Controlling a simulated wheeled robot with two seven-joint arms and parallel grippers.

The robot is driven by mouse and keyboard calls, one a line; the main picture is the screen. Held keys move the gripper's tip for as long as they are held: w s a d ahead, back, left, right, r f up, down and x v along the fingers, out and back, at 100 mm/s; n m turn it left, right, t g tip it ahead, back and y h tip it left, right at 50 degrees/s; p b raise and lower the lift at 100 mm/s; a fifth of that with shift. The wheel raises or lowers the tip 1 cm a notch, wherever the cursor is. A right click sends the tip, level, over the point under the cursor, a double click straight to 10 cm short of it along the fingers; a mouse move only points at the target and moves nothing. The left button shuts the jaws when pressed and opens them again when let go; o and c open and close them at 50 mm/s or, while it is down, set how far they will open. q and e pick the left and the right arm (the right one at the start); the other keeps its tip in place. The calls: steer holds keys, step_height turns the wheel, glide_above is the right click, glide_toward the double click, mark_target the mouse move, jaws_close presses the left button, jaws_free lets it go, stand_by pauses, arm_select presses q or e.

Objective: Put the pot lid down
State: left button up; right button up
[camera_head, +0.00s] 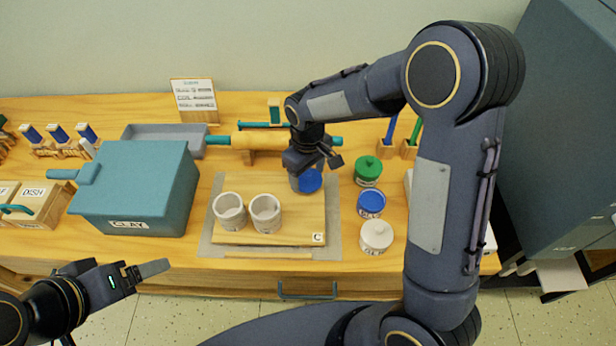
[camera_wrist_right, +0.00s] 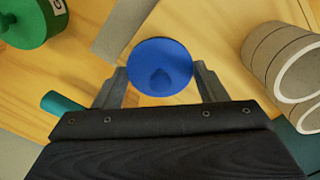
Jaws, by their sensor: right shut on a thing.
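A round blue lid (camera_wrist_right: 160,66) with a small knob sits between the fingers of my right gripper (camera_wrist_right: 160,85), which is shut on it. In the head view the blue lid (camera_head: 310,181) shows below my right gripper (camera_head: 304,172), over the right back part of the wooden board (camera_head: 290,238). I cannot tell whether it touches anything beneath. Two pale grey cups (camera_head: 229,211) (camera_head: 265,213) stand on the board to its left. My left gripper (camera_head: 150,270) is in front of the table at lower left, apart from everything; its opening is unclear.
Jars with green (camera_head: 368,168), blue (camera_head: 371,203) and white (camera_head: 376,235) tops stand right of the board. A teal clay box (camera_head: 140,185) stands at left. A rolling pin (camera_head: 260,140) and grey tray (camera_head: 165,132) are behind. A tall blue-grey cabinet (camera_head: 560,150) closes the right side.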

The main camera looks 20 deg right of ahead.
steer(key=shift+f, duration=1.1)
steer(key=shift+f, duration=0.25)
steer(key=o, duration=1)
steer(key=shift+c, duration=0.2)
steer(key=shift+r, duration=0.1)
